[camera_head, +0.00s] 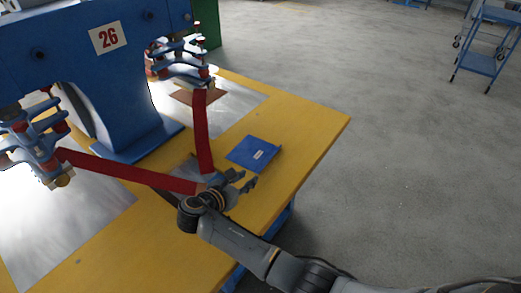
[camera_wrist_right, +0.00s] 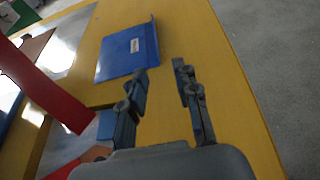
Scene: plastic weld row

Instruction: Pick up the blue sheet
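The blue sheet (camera_head: 253,153) lies flat on the yellow table (camera_head: 311,136), near its right edge, with a small white label on it. It also shows in the right wrist view (camera_wrist_right: 127,54), ahead of and left of the fingers. My right gripper (camera_head: 248,180) is just in front of the sheet, above the table. In the right wrist view its two fingers (camera_wrist_right: 160,72) are apart with nothing between them. The left fingertip appears close to the sheet's near edge; I cannot tell if they touch. My left gripper is not in view.
A blue machine marked 26 (camera_head: 85,60) stands on the table. Its red bars (camera_head: 130,172) reach close to my right wrist. Shiny metal plates (camera_head: 230,104) lie on the table. A blue cart (camera_head: 481,62) stands far off on the open grey floor.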

